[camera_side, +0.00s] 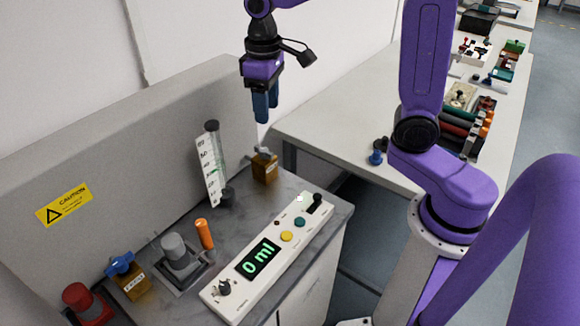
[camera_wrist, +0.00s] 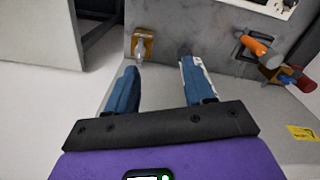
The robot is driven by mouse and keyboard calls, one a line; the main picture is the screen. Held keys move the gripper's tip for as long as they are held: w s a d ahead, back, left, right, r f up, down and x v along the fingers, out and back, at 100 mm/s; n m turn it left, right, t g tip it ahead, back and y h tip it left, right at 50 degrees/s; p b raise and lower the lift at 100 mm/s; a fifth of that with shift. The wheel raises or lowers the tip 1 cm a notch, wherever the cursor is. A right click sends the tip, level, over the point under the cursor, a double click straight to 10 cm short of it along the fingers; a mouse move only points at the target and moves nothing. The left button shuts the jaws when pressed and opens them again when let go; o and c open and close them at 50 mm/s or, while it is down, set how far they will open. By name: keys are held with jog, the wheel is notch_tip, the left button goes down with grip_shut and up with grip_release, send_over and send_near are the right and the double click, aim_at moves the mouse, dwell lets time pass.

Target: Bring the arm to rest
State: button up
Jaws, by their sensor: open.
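My gripper (camera_side: 265,110) hangs pointing down above the back of the grey bench (camera_side: 330,215), higher than the things on it. Its two blue fingers look nearly in line in the side view. In the wrist view my gripper (camera_wrist: 158,70) has its fingers clearly apart, with nothing between them. A small brown block (camera_side: 264,170) with a clear top stands on the bench below the fingers, apart from them. The brown block also shows beyond the fingertips in the wrist view (camera_wrist: 149,46).
A graduated cylinder (camera_side: 211,172) stands left of the block. A white control panel (camera_side: 232,293) reads "0 ml". An orange handle (camera_side: 204,234), grey knob (camera_side: 174,247), blue-topped block (camera_side: 136,286) and red knob (camera_side: 80,298) are at the front left. A back wall (camera_side: 140,150) rises behind.

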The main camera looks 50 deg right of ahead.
jog(key=s+f+n, duration=0.2)
jog(key=s+n, duration=0.2)
jog(key=s, duration=0.8)
jog(key=s+f+n, duration=0.2)
jog(key=s+n, duration=0.2)
jog(key=s, duration=0.8)
jog(key=shift+d+f+y, duration=0.2)
jog(key=shift+d+y, duration=0.1)
jog(key=shift+d, duration=0.1)
